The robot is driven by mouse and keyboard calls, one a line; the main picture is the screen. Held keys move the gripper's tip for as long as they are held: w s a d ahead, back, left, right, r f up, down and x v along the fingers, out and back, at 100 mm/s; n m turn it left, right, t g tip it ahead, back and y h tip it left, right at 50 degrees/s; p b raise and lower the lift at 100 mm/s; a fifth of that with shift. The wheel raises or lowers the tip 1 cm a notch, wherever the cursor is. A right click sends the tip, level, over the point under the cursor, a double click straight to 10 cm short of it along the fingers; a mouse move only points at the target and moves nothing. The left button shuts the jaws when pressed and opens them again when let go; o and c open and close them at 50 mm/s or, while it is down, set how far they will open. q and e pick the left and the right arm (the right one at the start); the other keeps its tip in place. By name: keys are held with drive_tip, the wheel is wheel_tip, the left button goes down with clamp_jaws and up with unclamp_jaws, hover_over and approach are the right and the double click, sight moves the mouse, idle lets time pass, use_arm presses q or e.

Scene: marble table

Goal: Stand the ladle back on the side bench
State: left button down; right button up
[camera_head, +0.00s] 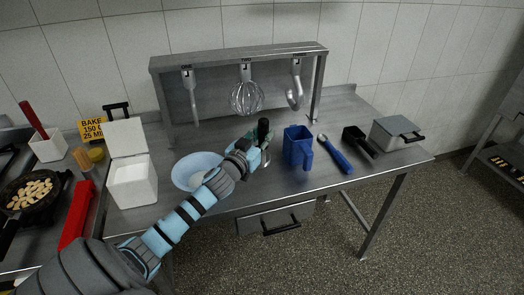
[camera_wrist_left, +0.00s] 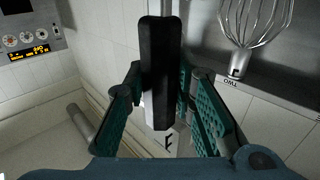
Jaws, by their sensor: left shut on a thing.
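My left gripper (camera_head: 257,148) reaches over the metal table and is shut on a utensil with a black handle (camera_head: 263,127). The utensil is roughly upright, handle up, with a thin metal shaft below the fingers. In the upside-down left wrist view, the black handle (camera_wrist_left: 160,75) stands between the green-sided fingers, and the shaft leaves the top of the picture. The utensil's lower end is not clear, so I cannot confirm that it is the ladle. A silver utensil with a curved lower end (camera_head: 294,97) hangs at the rack's right. My right gripper is not in view.
A whisk (camera_head: 247,98) and a narrow utensil (camera_head: 194,100) hang from the rack (camera_head: 240,59). A pale blue bowl (camera_head: 183,178) and white box (camera_head: 132,184) stand left; a blue jug (camera_head: 298,148), blue utensil (camera_head: 335,154), black scoop (camera_head: 357,140) and lidded metal box (camera_head: 397,132) stand right.

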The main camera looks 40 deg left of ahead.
use_arm(q)
drive_tip(key=f, duration=0.2)
drive_tip(key=f+b, duration=0.1)
drive_tip(key=shift+w+d+f, duration=0.1)
drive_tip(key=shift+w+f, duration=0.1)
drive_tip(key=shift+f, duration=0.2)
drive_tip(key=shift+f+b, duration=0.3)
drive_tip(key=shift+f, duration=0.05)
drive_tip(key=shift+r, duration=0.15)
drive_tip(key=c, duration=1.5)
unclamp_jaws()
drive_tip(key=shift+s, duration=0.1)
drive_tip(key=shift+o, duration=0.8)
